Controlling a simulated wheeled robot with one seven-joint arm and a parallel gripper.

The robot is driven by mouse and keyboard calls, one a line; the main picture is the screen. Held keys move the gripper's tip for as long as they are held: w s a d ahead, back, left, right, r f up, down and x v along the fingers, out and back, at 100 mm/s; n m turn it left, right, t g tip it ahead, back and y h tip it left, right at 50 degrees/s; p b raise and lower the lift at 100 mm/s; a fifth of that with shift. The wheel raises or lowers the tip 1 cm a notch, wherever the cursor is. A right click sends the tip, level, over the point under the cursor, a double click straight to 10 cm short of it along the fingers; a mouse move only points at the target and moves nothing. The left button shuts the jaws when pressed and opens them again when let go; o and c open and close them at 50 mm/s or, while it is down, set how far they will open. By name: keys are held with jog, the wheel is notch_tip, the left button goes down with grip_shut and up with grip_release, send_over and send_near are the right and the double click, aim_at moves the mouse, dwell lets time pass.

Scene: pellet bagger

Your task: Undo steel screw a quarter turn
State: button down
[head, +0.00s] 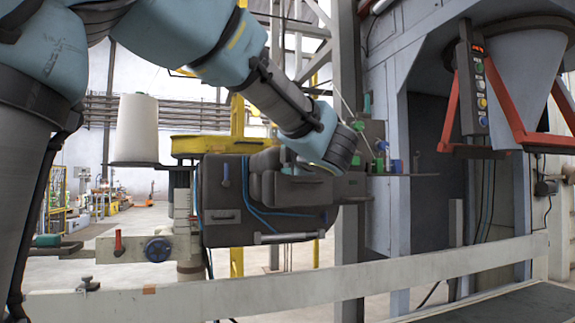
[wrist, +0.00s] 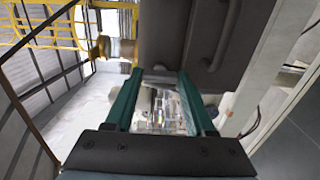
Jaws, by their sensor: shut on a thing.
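My gripper (wrist: 160,78) shows in the wrist view with its two green fingers apart. A pale grey metal piece (wrist: 158,75) spans the gap between the fingertips, against the dark grey machine head (wrist: 185,40); I take it for the steel screw, though its shape and slot cannot be made out. In the head view my arm reaches to the dark machine head (head: 228,215), which has blue tubing. My fingers and the held piece cannot be made out there.
A white thread cone (head: 135,130) stands left of the machine head. A pale rail (head: 200,300) crosses in front. A control pendant (head: 472,85) and red-framed hopper (head: 530,70) are at right.

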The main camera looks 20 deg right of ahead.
dwell(0.3)
jog(key=shift+c, duration=1.2)
grip_release()
jog(key=s+a, duration=0.1)
jog(key=s, duration=0.9)
jog(key=shift+s+a, duration=0.15)
jog(key=shift+s, duration=0.25)
